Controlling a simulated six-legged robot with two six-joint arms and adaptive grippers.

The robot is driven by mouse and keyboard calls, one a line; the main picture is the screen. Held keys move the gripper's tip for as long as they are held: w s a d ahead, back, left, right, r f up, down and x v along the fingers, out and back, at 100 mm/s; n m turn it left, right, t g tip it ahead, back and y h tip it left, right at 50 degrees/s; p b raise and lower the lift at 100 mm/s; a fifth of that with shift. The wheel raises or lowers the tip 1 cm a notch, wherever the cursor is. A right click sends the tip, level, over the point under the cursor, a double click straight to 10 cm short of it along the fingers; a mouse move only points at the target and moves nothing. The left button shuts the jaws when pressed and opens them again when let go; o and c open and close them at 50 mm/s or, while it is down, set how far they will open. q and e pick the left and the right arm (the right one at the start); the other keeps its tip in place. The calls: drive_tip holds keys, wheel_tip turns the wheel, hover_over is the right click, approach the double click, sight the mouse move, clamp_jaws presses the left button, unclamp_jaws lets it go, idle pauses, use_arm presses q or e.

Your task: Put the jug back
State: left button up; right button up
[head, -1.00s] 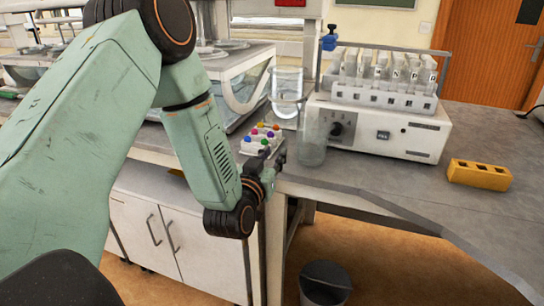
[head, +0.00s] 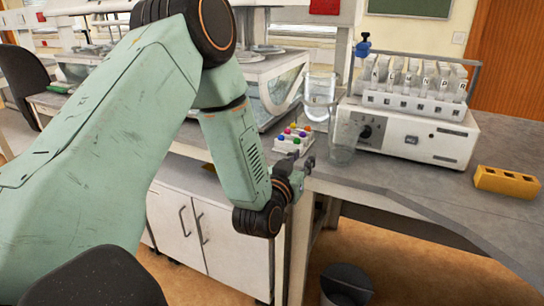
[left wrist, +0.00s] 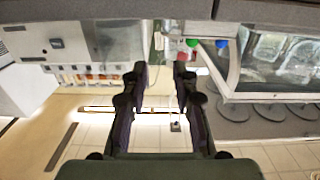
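A clear glass jug (head: 343,142) stands upright on the grey bench, against the left end of the white machine. A second clear glass vessel (head: 319,94) is just behind it; I cannot tell for sure which is the task's jug. My left gripper (head: 307,166) is at the bench's front edge, left of the nearer jug and apart from it. In the left wrist view, which looks upside down, its fingers (left wrist: 160,80) are spread with nothing between them. Clear glass (left wrist: 116,42) shows faintly left of the fingers. My right gripper is not in view.
A small white rack with coloured caps (head: 292,145) sits right behind my left gripper. The white machine (head: 425,138) carries lettered containers. A yellow block (head: 506,183) lies at the right. A dark bin (head: 346,283) stands on the floor. The bench in front of the machine is clear.

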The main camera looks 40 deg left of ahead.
use_arm(q)
drive_tip(key=s+d+f+m+g+h, duration=0.15)
drive_tip(key=s+d+f+g, duration=0.3)
drive_tip(key=s+f, duration=0.5)
drive_tip(key=s+d+f+g+h, duration=0.2)
drive_tip(key=s+d+f+g, duration=0.3)
drive_tip(key=f, duration=0.8)
drive_tip(key=s+f+g, duration=0.3)
drive_tip(key=s+g, duration=0.1)
drive_tip(key=s, duration=0.8)
drive_tip(key=s+d+f+g, duration=0.1)
drive_tip(key=s+f+g, duration=0.3)
drive_tip(key=s, duration=0.8)
drive_tip(key=shift+m, duration=0.45)
drive_tip(key=shift+w+f+h, duration=0.15)
drive_tip(key=shift+h, duration=0.1)
